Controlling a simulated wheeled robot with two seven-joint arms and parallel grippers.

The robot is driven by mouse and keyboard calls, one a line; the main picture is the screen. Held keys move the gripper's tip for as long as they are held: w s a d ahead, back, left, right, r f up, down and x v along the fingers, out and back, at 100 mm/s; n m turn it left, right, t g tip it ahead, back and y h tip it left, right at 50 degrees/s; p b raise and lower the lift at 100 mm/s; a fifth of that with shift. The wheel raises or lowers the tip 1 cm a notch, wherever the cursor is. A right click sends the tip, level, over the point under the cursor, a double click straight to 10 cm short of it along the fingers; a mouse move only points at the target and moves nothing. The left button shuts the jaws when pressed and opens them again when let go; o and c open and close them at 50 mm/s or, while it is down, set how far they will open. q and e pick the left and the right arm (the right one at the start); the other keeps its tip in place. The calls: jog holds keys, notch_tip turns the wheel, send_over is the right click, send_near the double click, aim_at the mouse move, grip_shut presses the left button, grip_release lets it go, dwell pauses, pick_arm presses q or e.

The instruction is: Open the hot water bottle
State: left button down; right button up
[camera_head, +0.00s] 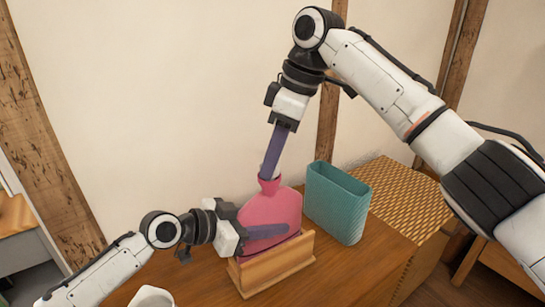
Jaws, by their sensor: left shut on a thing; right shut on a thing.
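The pink hot water bottle (265,212) stands upright in a wooden holder (275,268) on the brown table. Its neck points up and leans slightly. My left gripper (284,230) comes in from the left and is shut on the bottle's body, with a purple finger across its front. My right gripper (266,174) reaches down from above and is shut at the top of the bottle's neck. The stopper is hidden between its purple fingers, so I cannot see whether it is in or out of the neck.
A teal open container (337,203) stands close to the right of the bottle. A woven box (405,195) is behind it at the right. A white cup-like object (152,297) is at the front left. The table's front right (350,280) is clear.

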jog(key=shift+r, duration=0.1)
jog(key=shift+r, duration=1)
jog(key=shift+r, duration=2.05)
pick_arm(q)
jog(key=c, duration=1.1)
grip_release()
